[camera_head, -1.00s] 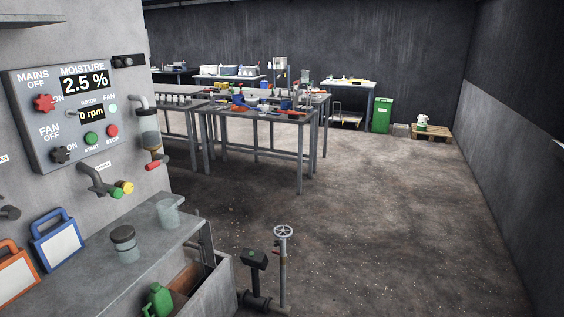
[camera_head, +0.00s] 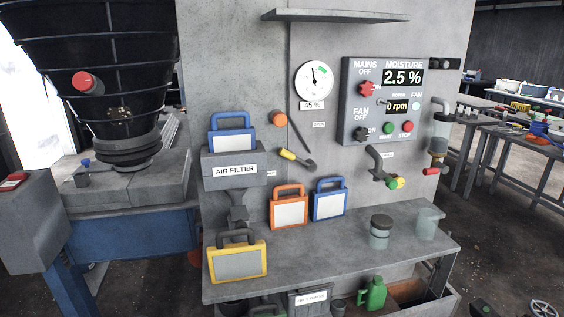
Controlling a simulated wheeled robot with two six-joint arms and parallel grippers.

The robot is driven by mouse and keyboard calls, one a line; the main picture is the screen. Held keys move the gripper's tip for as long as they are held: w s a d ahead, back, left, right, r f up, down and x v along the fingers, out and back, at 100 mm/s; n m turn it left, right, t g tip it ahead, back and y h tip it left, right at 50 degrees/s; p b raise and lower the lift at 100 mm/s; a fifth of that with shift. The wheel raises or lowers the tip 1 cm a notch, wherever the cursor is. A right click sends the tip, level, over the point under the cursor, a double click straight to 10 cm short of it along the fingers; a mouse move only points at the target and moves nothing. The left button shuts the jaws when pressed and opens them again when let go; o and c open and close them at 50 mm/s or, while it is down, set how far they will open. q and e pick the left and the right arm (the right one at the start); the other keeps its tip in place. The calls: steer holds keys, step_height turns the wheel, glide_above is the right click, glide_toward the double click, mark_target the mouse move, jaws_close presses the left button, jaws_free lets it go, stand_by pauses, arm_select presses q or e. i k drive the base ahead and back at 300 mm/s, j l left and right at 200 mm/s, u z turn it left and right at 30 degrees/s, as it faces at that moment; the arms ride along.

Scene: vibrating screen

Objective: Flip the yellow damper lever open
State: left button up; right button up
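A short lever with a yellow grip (camera_head: 288,154) is on the grey wall panel, left of the control box. Its grip points up and left from a dark pivot (camera_head: 310,166). The small labels near it are too small to read. Neither of my grippers is in view.
An orange knob (camera_head: 278,118), a round gauge (camera_head: 314,81) and the control box (camera_head: 352,135) are around the lever. Below, a shelf (camera_head: 345,246) holds jars and framed filters. An air filter housing (camera_head: 222,171) is at left. A dark ribbed hopper (camera_head: 90,55) stands farther left.

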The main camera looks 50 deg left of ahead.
mark_target(312, 167)
steer(key=u, duration=1.4)
